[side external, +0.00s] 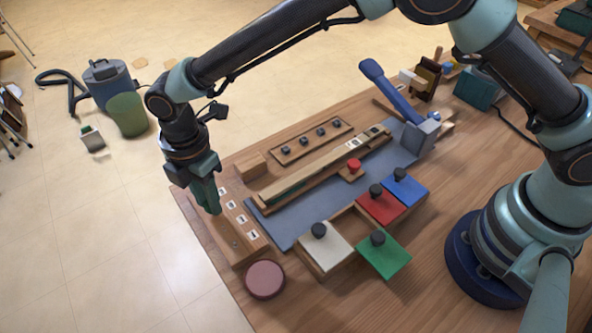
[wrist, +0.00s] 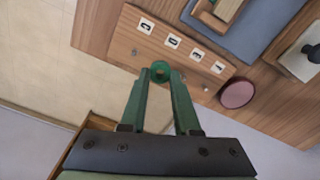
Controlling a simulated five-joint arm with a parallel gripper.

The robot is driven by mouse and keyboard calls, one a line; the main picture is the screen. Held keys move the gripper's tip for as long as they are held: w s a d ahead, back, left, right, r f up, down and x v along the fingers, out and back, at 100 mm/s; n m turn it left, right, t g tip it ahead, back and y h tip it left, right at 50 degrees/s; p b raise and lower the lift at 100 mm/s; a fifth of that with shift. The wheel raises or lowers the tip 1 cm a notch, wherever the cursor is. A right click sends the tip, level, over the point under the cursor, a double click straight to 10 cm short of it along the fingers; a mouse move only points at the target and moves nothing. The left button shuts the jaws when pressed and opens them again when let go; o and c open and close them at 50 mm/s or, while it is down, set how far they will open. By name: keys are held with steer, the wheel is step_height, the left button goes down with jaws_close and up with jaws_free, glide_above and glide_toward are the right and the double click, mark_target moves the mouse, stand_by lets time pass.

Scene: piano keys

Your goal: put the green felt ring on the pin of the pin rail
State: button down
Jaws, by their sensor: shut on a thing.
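The green felt ring (wrist: 160,63) is pinched between the two green fingertips of my gripper (wrist: 161,74) in the wrist view. In the side view my gripper (side external: 214,209) points down over the wooden pin rail (side external: 238,247), by its outer edge. The rail also shows in the wrist view (wrist: 122,40), with a row of white letter labels and small metal pins beside them. The ring lies over the row of pins, near the second label. The ring is hidden by the fingers in the side view. I cannot tell whether a pin passes through it.
A round dark pink disc (side external: 265,279) lies near the rail's front end and shows in the wrist view (wrist: 237,94). A blue-grey mat (side external: 290,225) with a wooden key frame (side external: 315,175) lies to the right. Coloured blocks with black knobs, including a green one (side external: 384,256), stand further right.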

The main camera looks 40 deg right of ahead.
steer(key=shift+f, duration=1.05)
stand_by(1.8)
stand_by(0.3)
steer(key=shift+c, duration=0.8)
jaws_free()
steer(key=shift+r, duration=0.1)
step_height(320, 180, up, 7)
stand_by(0.8)
steer(key=shift+d, duration=0.1)
